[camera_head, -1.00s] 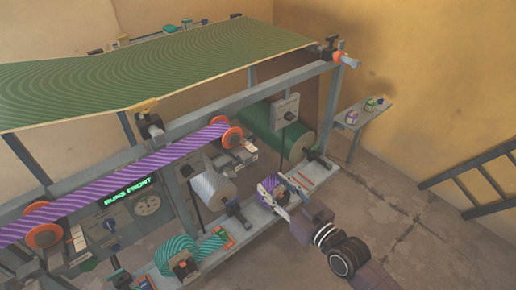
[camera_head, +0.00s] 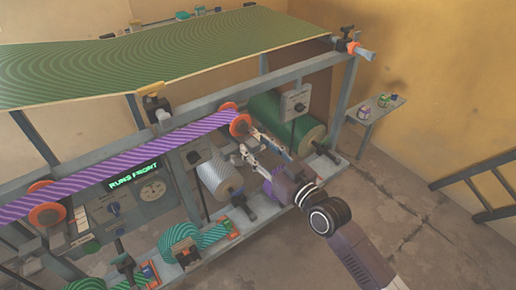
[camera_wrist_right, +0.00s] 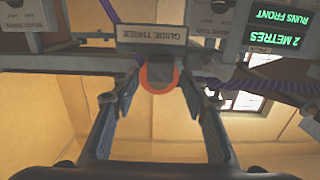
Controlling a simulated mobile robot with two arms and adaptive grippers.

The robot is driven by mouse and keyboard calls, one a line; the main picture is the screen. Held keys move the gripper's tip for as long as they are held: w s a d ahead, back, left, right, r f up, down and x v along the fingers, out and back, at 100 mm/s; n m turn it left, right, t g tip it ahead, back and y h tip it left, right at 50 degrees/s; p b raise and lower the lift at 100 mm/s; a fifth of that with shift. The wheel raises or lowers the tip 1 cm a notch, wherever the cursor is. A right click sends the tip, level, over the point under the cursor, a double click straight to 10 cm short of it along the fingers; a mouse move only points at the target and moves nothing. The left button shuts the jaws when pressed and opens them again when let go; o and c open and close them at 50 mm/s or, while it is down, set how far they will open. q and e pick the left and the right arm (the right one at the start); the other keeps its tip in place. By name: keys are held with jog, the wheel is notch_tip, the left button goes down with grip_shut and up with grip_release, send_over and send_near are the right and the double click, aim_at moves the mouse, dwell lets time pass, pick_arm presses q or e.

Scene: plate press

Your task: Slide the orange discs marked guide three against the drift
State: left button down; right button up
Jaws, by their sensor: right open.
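A purple striped band (camera_head: 150,155) runs between orange discs: a right pair (camera_head: 239,123) on the rail and a left pair (camera_head: 46,211). In the wrist view an orange disc (camera_wrist_right: 157,77) shows below a plate reading GUIDE THREE (camera_wrist_right: 158,33). My right gripper (camera_head: 249,142) is open beside and just below the right discs, apparently not touching them. In the wrist view its open fingers (camera_wrist_right: 160,92) stand either side of the orange disc, with nothing held. My left gripper is not in view.
A lit display (camera_head: 134,175) reads RUNS FRONT; the wrist view display (camera_wrist_right: 277,30) adds 2 METRES. A green patterned sheet (camera_head: 150,55) covers the frame above. A green roll (camera_head: 300,125) and a grey roll (camera_head: 220,177) are close by.

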grip_shut()
jog(key=shift+x, duration=0.85)
jog(key=shift+r, duration=0.15)
jog(key=shift+c, duration=1.8)
grip_release()
jog(key=o, duration=0.4)
jog(key=shift+w+a, duration=0.1)
jog(key=shift+w, duration=0.05)
jog(key=shift+c, duration=0.2)
jog(key=v, duration=0.8)
